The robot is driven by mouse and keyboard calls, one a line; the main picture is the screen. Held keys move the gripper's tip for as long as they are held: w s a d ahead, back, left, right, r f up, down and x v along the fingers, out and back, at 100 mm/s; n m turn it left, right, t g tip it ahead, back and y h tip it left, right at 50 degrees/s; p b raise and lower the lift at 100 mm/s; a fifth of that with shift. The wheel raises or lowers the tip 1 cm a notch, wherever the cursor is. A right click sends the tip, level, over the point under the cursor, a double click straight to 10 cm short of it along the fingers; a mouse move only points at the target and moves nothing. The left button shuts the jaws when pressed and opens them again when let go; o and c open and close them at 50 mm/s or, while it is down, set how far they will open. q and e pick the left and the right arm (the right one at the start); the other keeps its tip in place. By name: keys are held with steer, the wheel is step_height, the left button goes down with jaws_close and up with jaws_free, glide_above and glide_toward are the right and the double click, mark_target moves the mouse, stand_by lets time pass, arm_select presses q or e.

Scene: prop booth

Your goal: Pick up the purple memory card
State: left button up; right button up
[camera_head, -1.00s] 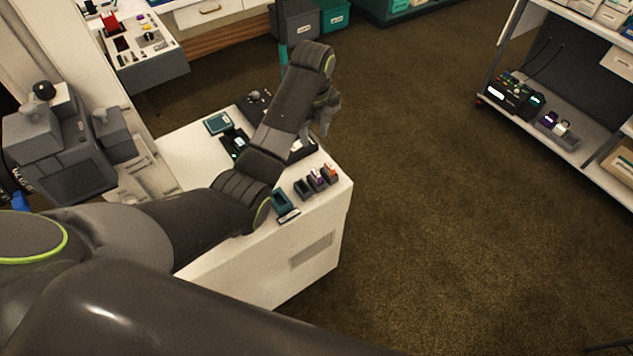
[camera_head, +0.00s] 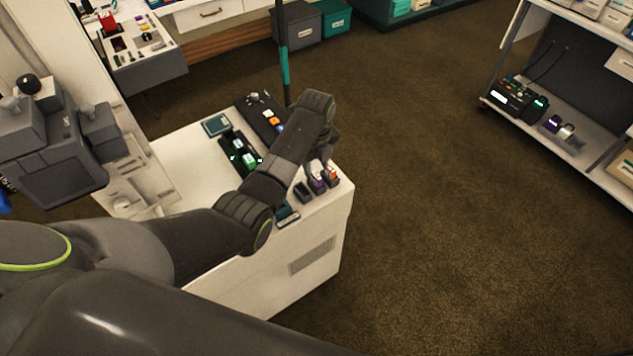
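A small purple-and-white card (camera_head: 317,184) stands in one of several dark little holders at the right end of the white counter (camera_head: 190,160). An orange-topped one (camera_head: 331,175) stands just right of it, and a dark one (camera_head: 302,192) just left. My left gripper (camera_head: 320,166) points down right above the purple card, very close to it. The fingers are small and dark, so I cannot tell whether they are open or touch the card. My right gripper is not in view.
A dark tray with green-lit items (camera_head: 240,158), a black strip with orange and blue pieces (camera_head: 268,118) and a teal box (camera_head: 216,124) lie on the counter. A shelf unit (camera_head: 590,165) stands far right. The brown floor between is clear.

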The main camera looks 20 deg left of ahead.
mark_target(316, 182)
arm_select(q)
steer(key=shift+f, duration=1.4)
jaws_close()
